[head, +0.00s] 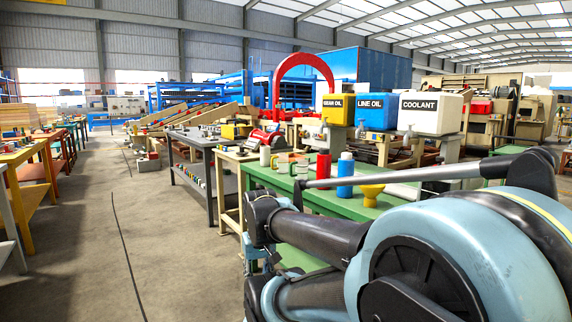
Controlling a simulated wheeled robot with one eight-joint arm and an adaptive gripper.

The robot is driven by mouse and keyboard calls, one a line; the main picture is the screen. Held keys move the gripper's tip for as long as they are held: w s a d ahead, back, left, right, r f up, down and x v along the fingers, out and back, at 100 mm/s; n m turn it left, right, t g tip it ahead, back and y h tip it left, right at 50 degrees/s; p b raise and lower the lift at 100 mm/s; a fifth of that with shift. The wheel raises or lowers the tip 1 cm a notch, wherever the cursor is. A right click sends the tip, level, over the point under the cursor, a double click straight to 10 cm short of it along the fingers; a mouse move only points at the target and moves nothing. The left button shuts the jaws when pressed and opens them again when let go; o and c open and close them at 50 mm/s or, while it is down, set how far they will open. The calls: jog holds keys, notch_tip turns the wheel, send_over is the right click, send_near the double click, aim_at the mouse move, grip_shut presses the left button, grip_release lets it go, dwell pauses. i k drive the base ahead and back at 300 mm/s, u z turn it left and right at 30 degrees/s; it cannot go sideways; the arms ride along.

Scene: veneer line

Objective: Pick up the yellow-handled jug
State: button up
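Several small cups or jugs stand on the green table (313,199) in the middle of the picture. My arm fills the lower right and hides the near right part of the green table. I cannot make out my gripper's fingers anywhere in the view.
A red cylinder (323,166), a blue bottle (345,175) and a yellow funnel-like piece (371,194) also stand on the green table. Bins marked GEAR OIL (337,109), LINE OIL (375,111) and COOLANT (430,113) are behind. The floor (95,235) at left is mostly open.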

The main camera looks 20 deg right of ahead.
aim_at(282, 158)
jog(key=z, duration=0.3)
jog(key=i, duration=0.95)
jog(key=z, duration=0.3)
